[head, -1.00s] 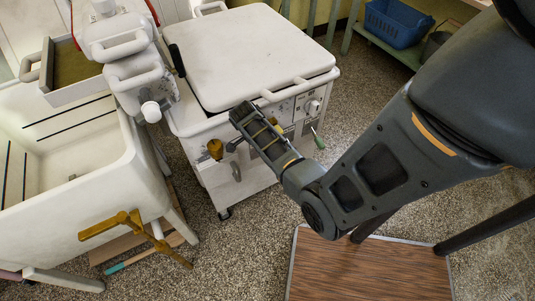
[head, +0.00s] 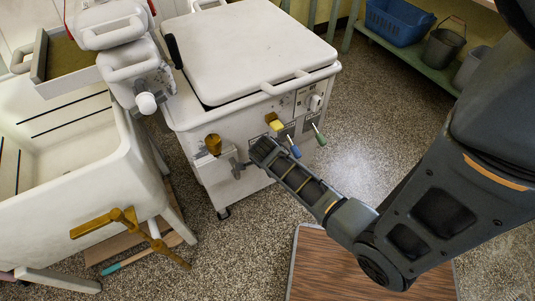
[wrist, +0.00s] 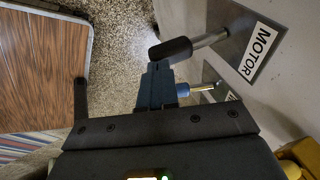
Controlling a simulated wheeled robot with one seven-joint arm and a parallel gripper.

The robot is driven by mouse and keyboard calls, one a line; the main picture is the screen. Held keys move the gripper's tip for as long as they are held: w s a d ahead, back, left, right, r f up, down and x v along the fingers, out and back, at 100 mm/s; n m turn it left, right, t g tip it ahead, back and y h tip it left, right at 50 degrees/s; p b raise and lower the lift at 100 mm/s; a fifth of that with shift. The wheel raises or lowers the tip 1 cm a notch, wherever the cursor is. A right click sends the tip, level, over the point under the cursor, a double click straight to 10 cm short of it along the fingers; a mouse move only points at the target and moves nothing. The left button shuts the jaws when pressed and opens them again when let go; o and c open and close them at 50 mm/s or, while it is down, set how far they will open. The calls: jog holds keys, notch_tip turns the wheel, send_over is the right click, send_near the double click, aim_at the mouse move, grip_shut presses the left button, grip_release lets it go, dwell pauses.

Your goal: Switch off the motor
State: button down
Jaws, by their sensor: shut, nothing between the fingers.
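The white washer (head: 240,50) has a front panel with several levers. In the wrist view, a metal lever with a black grip (wrist: 172,49) projects from a plate beside the MOTOR label (wrist: 260,47). My gripper (head: 260,150) is at the washer's front; its shut, empty fingers also show in the wrist view (wrist: 154,85). They overlap the black grip's lower edge there; I cannot tell whether they touch. A blue-gripped lever (head: 295,151) is just right of my gripper; its blue grip (wrist: 183,90) is partly behind the fingers in the wrist view. The second plate's label is mostly hidden.
A yellow grip (head: 276,125), a green-gripped lever (head: 320,138), a white knob (head: 315,102) and a brass knob (head: 213,144) crowd the panel. A sink (head: 80,165) with a brass tap (head: 120,220) stands left.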

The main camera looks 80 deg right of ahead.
jog(key=f+b, duration=0.1)
jog(key=f+t+h+b, duration=0.1)
jog(key=b, duration=0.1)
jog(key=shift+s+a+f, duration=0.15)
jog(key=shift+a+f, duration=0.05)
jog(key=shift+f, duration=0.4)
jog(key=shift+s+r, duration=0.1)
